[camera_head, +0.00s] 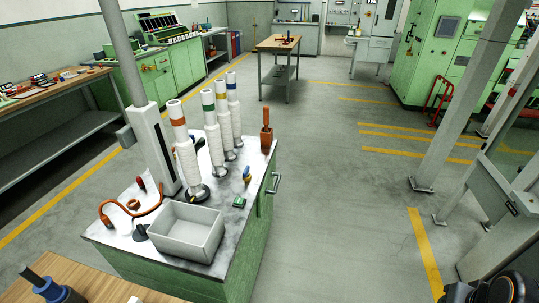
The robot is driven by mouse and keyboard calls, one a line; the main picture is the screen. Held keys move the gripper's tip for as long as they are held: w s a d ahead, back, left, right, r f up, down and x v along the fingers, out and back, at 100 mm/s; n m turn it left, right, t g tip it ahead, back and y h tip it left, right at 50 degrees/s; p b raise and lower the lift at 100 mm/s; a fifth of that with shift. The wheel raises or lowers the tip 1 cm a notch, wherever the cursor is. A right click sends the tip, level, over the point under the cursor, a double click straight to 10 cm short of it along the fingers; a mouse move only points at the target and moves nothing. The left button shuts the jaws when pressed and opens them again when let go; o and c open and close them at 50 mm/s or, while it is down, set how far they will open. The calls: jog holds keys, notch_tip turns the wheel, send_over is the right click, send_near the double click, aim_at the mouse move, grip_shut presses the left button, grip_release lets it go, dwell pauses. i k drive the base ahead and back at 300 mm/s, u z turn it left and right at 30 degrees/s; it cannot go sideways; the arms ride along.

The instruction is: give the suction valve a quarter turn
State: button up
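I cannot pick out the suction valve for certain in the head view. A small yellow and blue fitting (246,174) sits on the green bench (121,239) near its right edge; I cannot tell whether it is a valve. A red-brown handled piece (266,138) stands upright at the bench's far right corner. A dark rounded part cuts into the lower right corner of the view and may be part of my arm. No gripper fingers show.
Several white bobbins with coloured bands (187,150) stand on the bench beside a grey post (151,150). An open grey bin (187,232) sits in front. A wooden table (280,44) stands farther back. Grey uprights (455,120) line the right. The middle floor is clear.

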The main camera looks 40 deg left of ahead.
aim_at(246, 173)
jog(key=u, duration=0.3)
jog(key=i, duration=1.05)
jog(key=u, duration=1.45)
jog(key=i, duration=0.7)
jog(key=u, duration=0.8)
